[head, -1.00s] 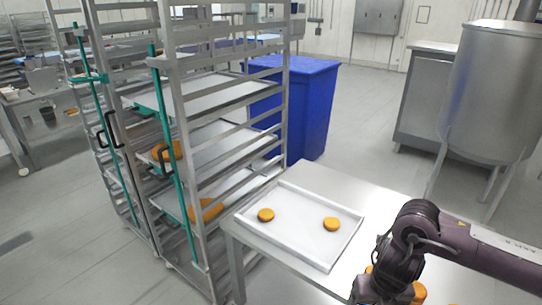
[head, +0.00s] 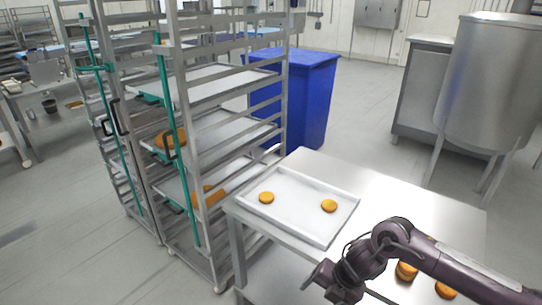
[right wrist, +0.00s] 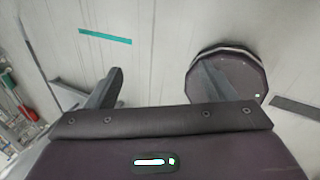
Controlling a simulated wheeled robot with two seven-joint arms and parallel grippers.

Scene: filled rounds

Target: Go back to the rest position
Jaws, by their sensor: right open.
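My right arm comes in from the right in the head view, over the front of the steel table. Its gripper (head: 319,275) hangs by the table's front edge. In the right wrist view its two fingers stand wide apart, with nothing between the tips (right wrist: 162,70). The metal tray (head: 299,222) lies on the table beyond the arm, with an orange round (head: 266,197) on its left and another orange round (head: 329,206) on its right. My left gripper is not in view.
More orange rounds (head: 406,271) lie on the table, partly behind my forearm. A tall tray rack (head: 179,90) with orange rounds on its trays stands left of the table (head: 400,195). A blue bin (head: 308,100) and a steel vessel (head: 485,85) stand behind. Floor is open at the left.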

